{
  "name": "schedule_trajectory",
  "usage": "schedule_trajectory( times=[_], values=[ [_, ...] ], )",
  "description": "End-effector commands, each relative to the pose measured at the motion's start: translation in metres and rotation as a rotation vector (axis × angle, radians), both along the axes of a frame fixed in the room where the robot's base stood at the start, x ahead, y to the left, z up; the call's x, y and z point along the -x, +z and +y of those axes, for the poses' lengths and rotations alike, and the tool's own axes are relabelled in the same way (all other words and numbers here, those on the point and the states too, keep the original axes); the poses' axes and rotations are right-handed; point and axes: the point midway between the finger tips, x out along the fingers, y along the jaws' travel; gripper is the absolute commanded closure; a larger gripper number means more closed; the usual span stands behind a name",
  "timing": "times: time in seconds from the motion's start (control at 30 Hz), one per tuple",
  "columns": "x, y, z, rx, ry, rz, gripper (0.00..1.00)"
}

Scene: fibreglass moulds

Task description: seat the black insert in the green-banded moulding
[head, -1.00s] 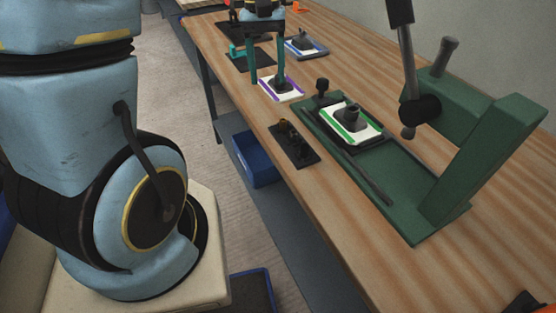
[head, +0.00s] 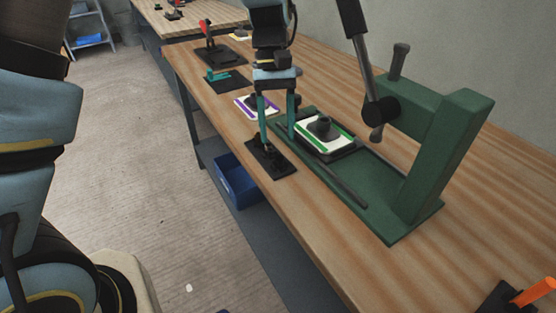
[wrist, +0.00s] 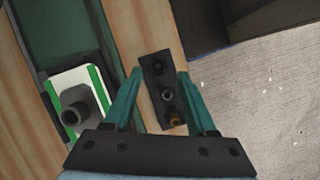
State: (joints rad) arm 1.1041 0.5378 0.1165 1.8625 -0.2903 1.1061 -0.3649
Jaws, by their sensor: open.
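The green-banded moulding (head: 338,142) is a white plate with green stripes and a dark raised boss, lying in a dark holder on the green press base. It also shows left of my gripper in the wrist view (wrist: 95,78). A black plate (head: 284,172) on the bench's near edge carries several small upright inserts. In the wrist view they stand in a row: a black insert (wrist: 157,67), a dark one with a grey ring (wrist: 167,96), a brass-coloured one (wrist: 175,120). My gripper (wrist: 160,73) is open and empty above this plate, fingers either side of it.
The green press (head: 432,150) with its lever stands right of the moulding. A dark rod (head: 342,187) lies along its base. A purple-banded moulding (head: 243,101) lies behind my gripper. A blue bin (head: 236,180) sits below the bench edge. Orange item (head: 535,292) at front right.

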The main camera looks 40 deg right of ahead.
Motion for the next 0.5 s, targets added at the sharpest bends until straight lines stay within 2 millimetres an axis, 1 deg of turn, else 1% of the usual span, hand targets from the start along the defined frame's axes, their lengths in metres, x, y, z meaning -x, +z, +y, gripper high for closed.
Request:
schedule_trajectory(
  times=[0.13,0.33,0.4,0.5],
  values=[
    [0.004,-0.012,0.002,-0.004,0.0,0.001,0.43],
    [0.012,-0.041,0.004,-0.003,0.0,0.002,0.43],
    [0.014,-0.047,0.005,-0.001,0.0,0.0,0.43],
    [0.015,-0.05,0.005,0.0,0.0,0.0,0.43]
  ],
)
